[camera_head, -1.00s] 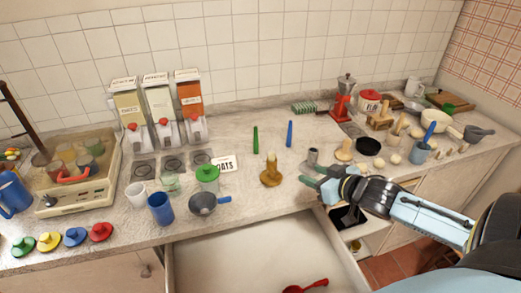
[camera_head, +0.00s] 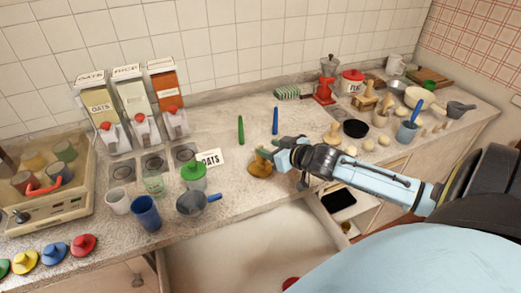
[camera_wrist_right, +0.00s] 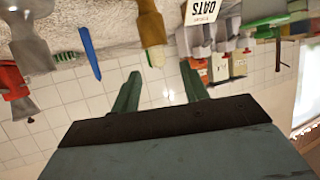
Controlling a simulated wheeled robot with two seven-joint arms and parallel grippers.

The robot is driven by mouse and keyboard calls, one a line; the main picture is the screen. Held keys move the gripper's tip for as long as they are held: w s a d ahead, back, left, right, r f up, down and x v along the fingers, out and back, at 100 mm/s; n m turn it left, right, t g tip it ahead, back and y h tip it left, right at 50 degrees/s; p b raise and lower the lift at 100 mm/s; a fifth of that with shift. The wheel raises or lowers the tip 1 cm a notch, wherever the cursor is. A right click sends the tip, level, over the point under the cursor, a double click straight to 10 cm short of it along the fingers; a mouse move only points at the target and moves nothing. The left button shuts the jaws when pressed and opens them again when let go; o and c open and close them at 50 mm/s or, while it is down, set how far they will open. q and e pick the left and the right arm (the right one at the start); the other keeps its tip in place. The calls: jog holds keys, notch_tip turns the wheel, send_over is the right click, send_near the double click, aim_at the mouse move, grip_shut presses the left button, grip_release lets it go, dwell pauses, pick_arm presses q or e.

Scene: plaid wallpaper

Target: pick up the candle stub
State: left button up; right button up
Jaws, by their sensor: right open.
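A squat amber-brown stub with a wide base (camera_head: 260,166) stands upright on the counter near its front edge; it looks like the candle stub. My right gripper (camera_head: 278,149) is beside it in the head view and hides part of its top. In the right wrist view, which is upside down, the stub (camera_wrist_right: 150,25) lies beyond the open fingers (camera_wrist_right: 158,76), roughly in line with the gap between them. The gap is empty. I cannot tell whether a finger touches the stub. My left gripper is not in view.
A green stick (camera_head: 240,130) and a blue stick (camera_head: 275,121) stand behind the stub. A grey pan (camera_head: 191,204) and green-lidded jar (camera_head: 193,176) are to its left. An open drawer (camera_head: 235,255) is below. Wooden items and a black bowl (camera_head: 355,128) stand right.

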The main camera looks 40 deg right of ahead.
aim_at(263, 146)
jog(key=shift+x, duration=2.75)
jog(key=shift+s, duration=0.1)
jog(key=shift+c, duration=0.5)
grip_shut()
